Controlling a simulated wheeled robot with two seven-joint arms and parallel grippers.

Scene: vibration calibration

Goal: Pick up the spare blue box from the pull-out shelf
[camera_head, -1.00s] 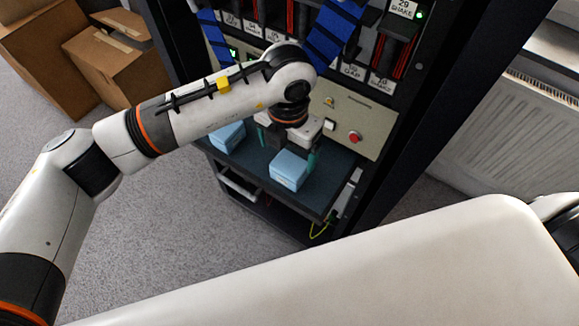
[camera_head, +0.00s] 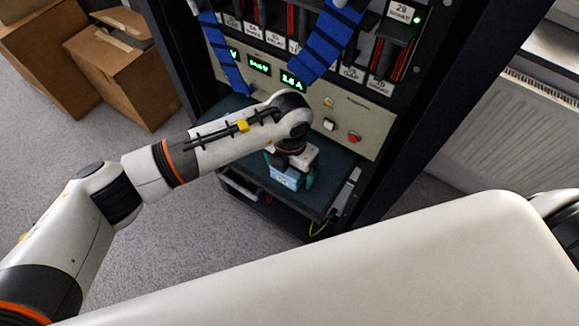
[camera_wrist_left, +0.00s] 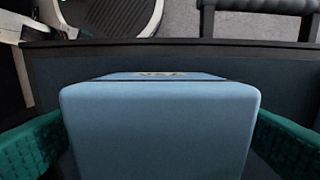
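The blue box (camera_head: 285,178) sits on the dark pull-out shelf (camera_head: 334,176) at the front of the rack. My left gripper (camera_head: 289,170) is lowered over it from above, one finger at each side. In the left wrist view the blue box (camera_wrist_left: 160,125) fills the space between the two green finger pads. The pads sit very close to its sides. Whether they press on it cannot be told. The box shows no clear lift off the shelf. My right gripper is out of view.
The rack's panel with a red button (camera_head: 354,138) and lit displays (camera_head: 259,66) rises behind the shelf. Blue straps (camera_head: 330,45) hang in front of it. Cardboard boxes (camera_head: 125,75) stand at the left. A radiator (camera_head: 510,135) is at the right.

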